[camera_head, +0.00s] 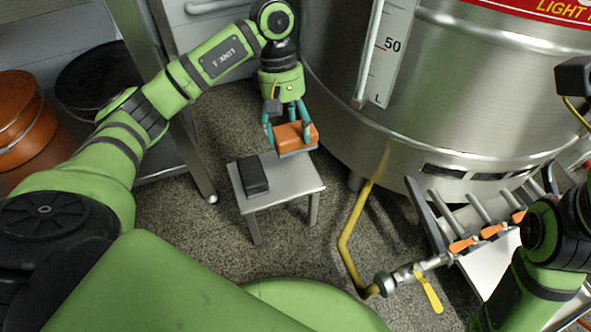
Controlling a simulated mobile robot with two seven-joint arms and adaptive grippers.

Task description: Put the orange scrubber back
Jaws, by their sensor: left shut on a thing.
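The orange scrubber (293,137) is an orange block with a pale underside. My left gripper (288,132) points down with its teal fingers closed on either side of the scrubber. It holds the scrubber at the back right part of a small grey metal stool (285,190). I cannot tell whether the scrubber's underside touches the stool top or hangs just above it.
A black block (252,175) lies on the stool's left part. The large steel vessel (460,90) stands behind and right, with a yellow pipe (350,235) below. A rack with orange-handled tools (490,231) is at right. Copper and dark pots (25,125) stand on left shelving.

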